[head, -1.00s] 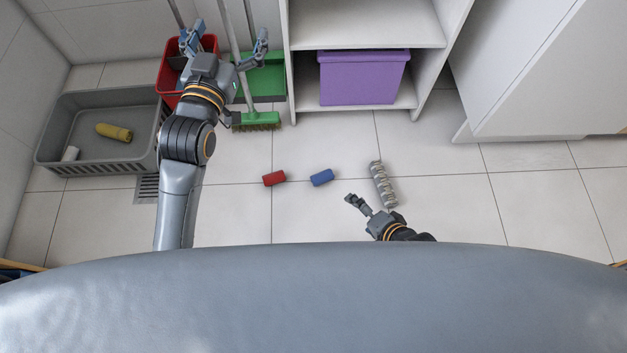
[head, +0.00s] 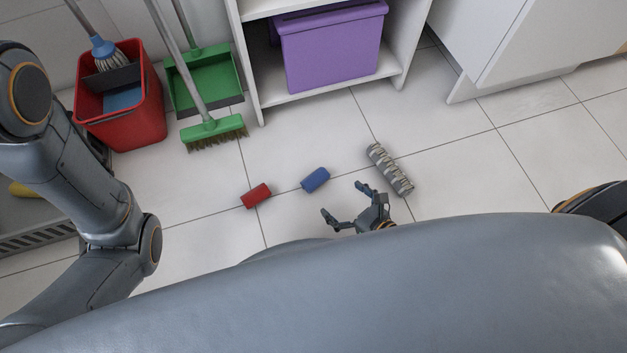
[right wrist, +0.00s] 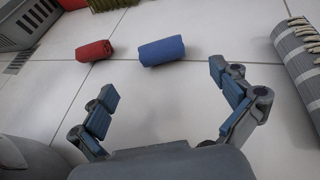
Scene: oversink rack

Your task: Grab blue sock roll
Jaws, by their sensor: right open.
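The blue sock roll (head: 315,180) lies on the tiled floor in the head view, just right of a red roll (head: 256,196). In the right wrist view the blue sock roll (right wrist: 162,51) lies beyond my open fingers, toward the top middle. My right gripper (head: 343,205) is open and empty, a short way below and right of the blue roll, not touching it. Its two fingers also show in the right wrist view (right wrist: 165,92). My left arm reaches in at the left of the head view; its gripper is outside the picture.
A grey striped roll (head: 390,169) lies right of my right gripper. A green broom (head: 213,130), a red bucket (head: 140,120) and a shelf with a purple box (head: 333,48) stand behind. A grey crate (head: 40,237) is at the left.

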